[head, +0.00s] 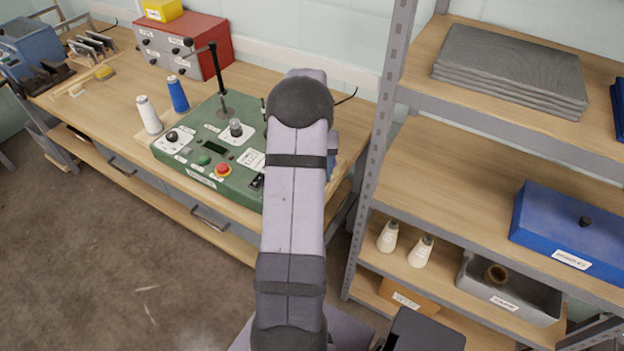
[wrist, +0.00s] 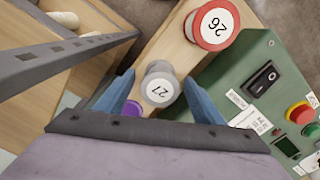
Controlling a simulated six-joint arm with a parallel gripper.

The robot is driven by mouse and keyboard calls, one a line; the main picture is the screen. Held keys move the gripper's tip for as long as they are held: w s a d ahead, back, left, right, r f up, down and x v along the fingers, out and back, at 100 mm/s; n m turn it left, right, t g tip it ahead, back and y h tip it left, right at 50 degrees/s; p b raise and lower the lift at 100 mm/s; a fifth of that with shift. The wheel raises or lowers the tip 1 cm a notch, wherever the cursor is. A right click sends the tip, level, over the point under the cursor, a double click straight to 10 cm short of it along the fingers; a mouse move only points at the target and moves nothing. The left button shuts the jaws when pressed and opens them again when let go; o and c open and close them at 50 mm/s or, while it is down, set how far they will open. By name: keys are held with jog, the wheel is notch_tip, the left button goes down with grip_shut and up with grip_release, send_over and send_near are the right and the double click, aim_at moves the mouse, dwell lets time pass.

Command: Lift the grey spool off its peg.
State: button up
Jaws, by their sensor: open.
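The grey spool (wrist: 158,83) shows in the wrist view with a white top label reading 27. It stands on a wooden rack (wrist: 163,42), seen from above; its peg is hidden. My gripper (wrist: 159,79) is open, with one blue finger on either side of the spool. I cannot tell whether the fingers touch it. In the head view my arm hides the gripper and the grey spool.
A red-rimmed spool labelled 26 (wrist: 214,25) and a purple spool (wrist: 133,107) flank the grey one closely. A green control box (head: 210,150) with buttons stands beside the rack. A metal shelf unit (head: 376,150) rises close on the right.

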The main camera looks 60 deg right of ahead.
jog(key=c, duration=1)
jog(key=shift+o, duration=0.2)
jog(key=shift+r, duration=0.1)
jog(key=shift+r+p, duration=2.8)
jog(key=shift+r, duration=0.65)
